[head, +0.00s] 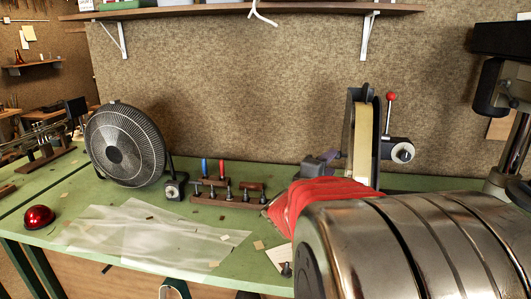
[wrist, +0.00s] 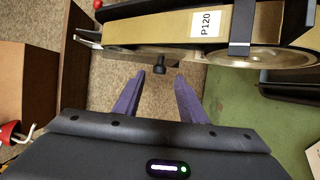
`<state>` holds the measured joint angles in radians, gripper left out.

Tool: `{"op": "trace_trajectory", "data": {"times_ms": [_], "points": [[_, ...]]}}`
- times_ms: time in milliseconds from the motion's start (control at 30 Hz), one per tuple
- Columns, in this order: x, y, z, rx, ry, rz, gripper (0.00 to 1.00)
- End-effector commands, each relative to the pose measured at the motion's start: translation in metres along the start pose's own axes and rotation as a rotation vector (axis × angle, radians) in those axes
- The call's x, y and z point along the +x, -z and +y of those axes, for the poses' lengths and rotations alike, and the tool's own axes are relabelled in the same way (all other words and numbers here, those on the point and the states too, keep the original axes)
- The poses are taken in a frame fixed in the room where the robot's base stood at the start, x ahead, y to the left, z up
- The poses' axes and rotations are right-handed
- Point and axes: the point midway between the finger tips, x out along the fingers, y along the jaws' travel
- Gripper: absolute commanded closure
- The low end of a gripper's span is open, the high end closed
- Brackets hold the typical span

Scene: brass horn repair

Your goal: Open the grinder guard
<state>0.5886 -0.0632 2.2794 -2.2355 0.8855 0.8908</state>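The belt grinder (head: 366,136) stands upright at the back of the green bench, with a tan belt and dark side plates. In the wrist view its belt, marked P120 (wrist: 207,24), and its wheels (wrist: 262,58) cross the top. A small black knob (wrist: 160,68) sticks out from the grinder's near side. I cannot tell for sure which part is the guard. My gripper (wrist: 159,77) has two purple fingers spread apart, with nothing between them. The knob shows just beyond the gap between the fingertips. In the head view the fingers are largely hidden by my arm.
A red-ball lever (head: 390,97) rises beside the grinder. A tool rack (head: 228,201) with blue and red handles, a black fan (head: 125,146), plastic sheet (head: 150,237) and red dome (head: 39,216) lie left. A drill-press-like machine (head: 500,85) stands right. A shelf (head: 250,10) hangs above.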

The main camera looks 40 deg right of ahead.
Motion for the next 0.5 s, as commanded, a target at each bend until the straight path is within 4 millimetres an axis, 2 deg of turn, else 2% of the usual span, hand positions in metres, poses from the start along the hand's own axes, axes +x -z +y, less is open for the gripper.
{"op": "trace_trajectory", "data": {"times_ms": [300,500], "points": [[0.045,-0.001,-0.001,-0.001,0.002,-0.002,0.62],[0.066,0.0,-0.001,0.0,0.001,0.0,0.62]]}}
